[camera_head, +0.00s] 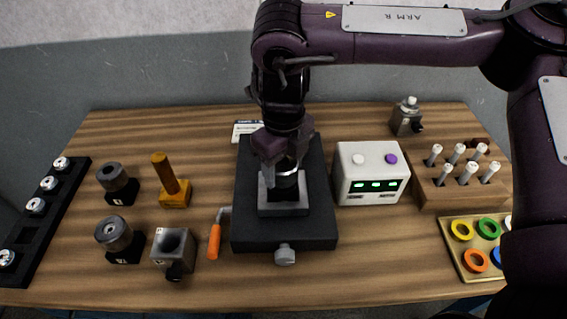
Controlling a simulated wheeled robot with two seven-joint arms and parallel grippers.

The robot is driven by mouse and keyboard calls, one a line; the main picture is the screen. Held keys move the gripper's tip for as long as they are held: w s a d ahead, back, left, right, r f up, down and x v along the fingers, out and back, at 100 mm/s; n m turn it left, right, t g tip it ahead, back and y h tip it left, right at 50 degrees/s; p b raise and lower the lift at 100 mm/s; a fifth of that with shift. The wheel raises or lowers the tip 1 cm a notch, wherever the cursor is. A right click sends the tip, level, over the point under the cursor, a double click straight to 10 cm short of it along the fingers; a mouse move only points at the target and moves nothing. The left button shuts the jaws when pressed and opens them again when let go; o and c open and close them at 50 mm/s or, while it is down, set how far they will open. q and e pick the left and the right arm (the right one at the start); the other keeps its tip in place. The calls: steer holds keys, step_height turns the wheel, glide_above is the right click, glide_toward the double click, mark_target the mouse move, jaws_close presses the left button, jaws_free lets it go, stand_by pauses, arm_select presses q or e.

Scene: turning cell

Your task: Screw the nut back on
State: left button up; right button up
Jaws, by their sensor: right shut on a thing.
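My right gripper (284,160) points straight down over the dark fixture base (320,228) in the middle of the bench. It is shut on a silver round piece, seemingly the nut (286,168), which sits at the top of a dark cylindrical part (287,188). That part stands upright in a grey square holder (285,208) on the base. The fingers hide much of the nut, and I cannot tell whether it is threaded on. My left gripper does not show.
An orange-handled crank (215,240) lies left of the base. A white box with lit displays (370,172) stands close on the right. Farther right are a wooden block with pegs (455,192) and a tray of coloured rings (457,258). Metal fixtures (119,240) and a black rack (50,226) stand left.

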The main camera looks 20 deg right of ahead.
steer(key=shift+f, duration=0.35)
steer(key=o, duration=1.1)
step_height(320, 180, up, 8)
steer(key=shift+f, duration=0.1)
steer(key=shift+f, duration=0.1)
